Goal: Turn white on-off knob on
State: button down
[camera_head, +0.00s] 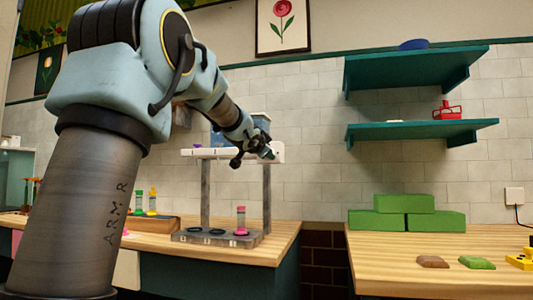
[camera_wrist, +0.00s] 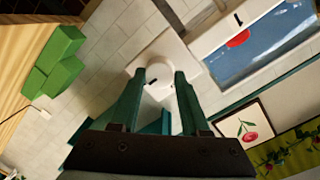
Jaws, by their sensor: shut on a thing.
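The white on-off knob (camera_wrist: 160,76) shows between my fingertips in the wrist view, in front of a white plate (camera_wrist: 172,48). My gripper (camera_wrist: 160,73) has its two green fingers on either side of the knob and is shut on it. In the head view my gripper (camera_head: 268,153) is at the right end of a white bar (camera_head: 228,153) on two grey posts. There the knob is hidden by the gripper, and its exact turn is hard to tell.
A grey base (camera_head: 195,238) under the bar holds a pink-based tube (camera_head: 241,220). Green blocks (camera_head: 407,220) stand on the right wooden counter (camera_head: 385,265). Teal shelves (camera_head: 415,67) hang on the right wall. A gap separates the two counters.

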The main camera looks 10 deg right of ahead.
jog(key=shift+c, duration=2)
grip_release()
jog(key=v, duration=1)
jog(key=shift+s+p, duration=0.3)
jog(key=shift+s, duration=0.1)
jog(key=shift+a+f, duration=0.1)
jog(key=shift+a, duration=0.05)
